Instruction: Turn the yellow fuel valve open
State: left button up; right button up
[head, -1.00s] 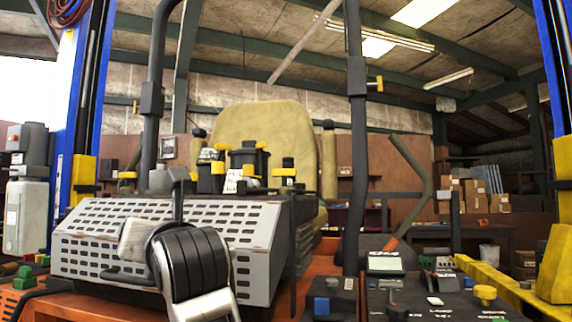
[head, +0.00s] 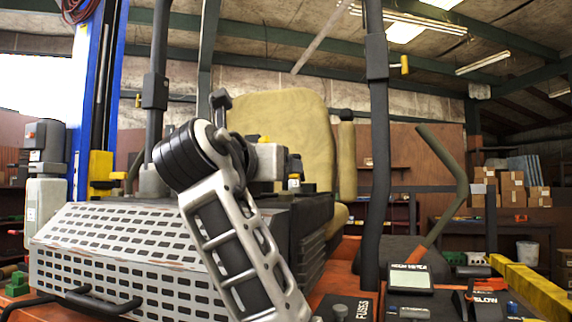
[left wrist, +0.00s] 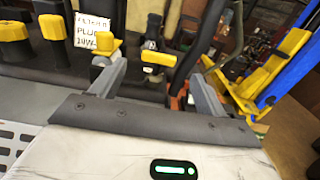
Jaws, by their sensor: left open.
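In the left wrist view, a yellow handle (left wrist: 158,59) on a dark body, which looks like the fuel valve, stands between and beyond the two grey fingers of my left gripper (left wrist: 160,77). The fingers are apart and nothing is held. I cannot tell whether they are level with the handle. In the head view, my left arm crosses in front of the engine deck and its wrist hides most of the fittings there. My right gripper is not in view.
A perforated grey cover (head: 120,255) fills the left front. A black upright post (head: 379,150) and a control panel (head: 408,279) stand to the right.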

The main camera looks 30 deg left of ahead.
pick_arm(q)
jog(key=p+x, duration=0.2)
jog(key=x, duration=0.6)
jog(key=shift+w+a, duration=0.1)
jog(key=shift+w, duration=0.15)
jog(key=c, duration=1)
